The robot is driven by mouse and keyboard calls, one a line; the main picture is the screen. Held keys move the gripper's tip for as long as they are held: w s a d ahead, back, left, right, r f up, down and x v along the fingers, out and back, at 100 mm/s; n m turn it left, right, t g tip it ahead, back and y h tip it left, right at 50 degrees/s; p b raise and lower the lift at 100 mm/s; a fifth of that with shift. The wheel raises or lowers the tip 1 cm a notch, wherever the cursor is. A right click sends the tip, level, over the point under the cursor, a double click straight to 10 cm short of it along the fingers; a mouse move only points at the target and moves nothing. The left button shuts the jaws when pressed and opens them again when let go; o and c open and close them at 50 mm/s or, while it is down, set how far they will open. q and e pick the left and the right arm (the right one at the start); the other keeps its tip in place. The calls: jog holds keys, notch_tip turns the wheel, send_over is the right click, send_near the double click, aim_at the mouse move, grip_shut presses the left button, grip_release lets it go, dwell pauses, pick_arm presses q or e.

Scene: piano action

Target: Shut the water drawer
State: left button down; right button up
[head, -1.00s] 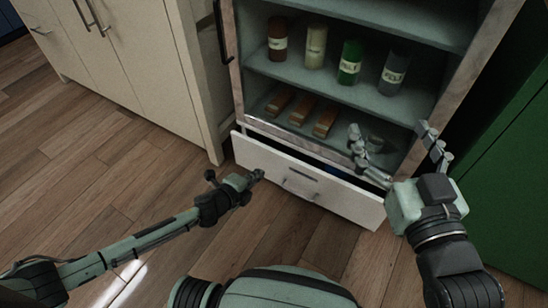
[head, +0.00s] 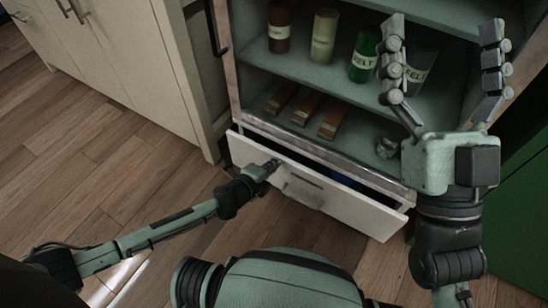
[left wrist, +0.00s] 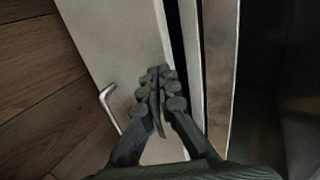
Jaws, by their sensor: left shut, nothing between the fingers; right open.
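The water drawer (head: 330,192) is the white drawer at the bottom of the cabinet. It is partly pulled out, with a dark gap behind its front and something blue inside. In the left wrist view its pale front (left wrist: 118,62) and metal handle (left wrist: 107,103) show. My left gripper (head: 272,165) is shut and empty, at the left part of the drawer front; it also shows in the left wrist view (left wrist: 160,72) over the front. I cannot tell whether it touches. My right gripper (head: 442,40) is open and empty, raised in front of the shelves at the right.
Bottles (head: 324,36) stand on the upper shelf, and three brown blocks (head: 307,107) lie on the lower one with a grey object (head: 387,146). A cream cabinet (head: 130,60) stands left, a green panel (head: 520,215) right. The wooden floor (head: 90,175) is clear at left.

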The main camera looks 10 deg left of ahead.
jog(key=shift+y, duration=0.3)
pick_arm(q)
jog(key=shift+w+d+r, duration=0.1)
jog(key=shift+w+d, duration=0.15)
jog(key=shift+w, duration=0.35)
jog(key=shift+w+d, duration=0.2)
jog(key=shift+w, duration=0.5)
pick_arm(e)
jog(key=shift+w+a+f+g, duration=0.2)
jog(key=shift+w+f+g, duration=0.1)
jog(key=shift+f+g, duration=0.15)
jog(key=shift+r, duration=0.1)
